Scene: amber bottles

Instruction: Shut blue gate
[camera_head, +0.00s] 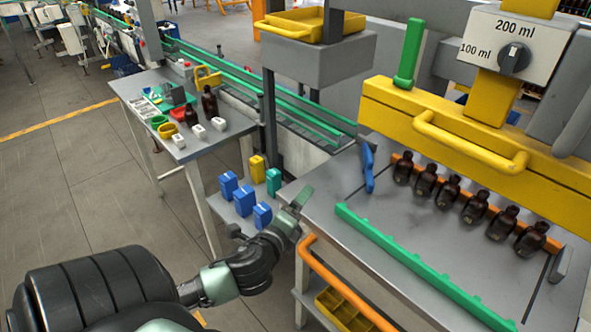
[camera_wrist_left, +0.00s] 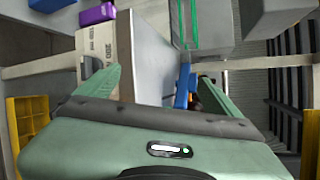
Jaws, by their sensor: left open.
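The blue gate (camera_head: 368,167) stands upright on the grey worktable (camera_head: 322,207), at the left end of a row of amber bottles (camera_head: 447,192). I see it nearly edge-on, and there is open table between it and the green rail. My left gripper (camera_head: 297,203) is at the table's left edge, to the left of the gate and nearer to me, apart from it. In the left wrist view the left gripper (camera_wrist_left: 157,84) has its fingers spread with nothing held. A blue part (camera_wrist_left: 183,86) shows beyond the right finger; it may be the gate. My right gripper is out of view.
A green toothed rail (camera_head: 415,262) crosses the table in front of the bottles. A yellow press with a handle (camera_head: 470,145) hangs over them. An orange bar (camera_head: 345,285) runs along the near left edge. Blue blocks (camera_head: 229,186) stand on a low shelf left of the gripper.

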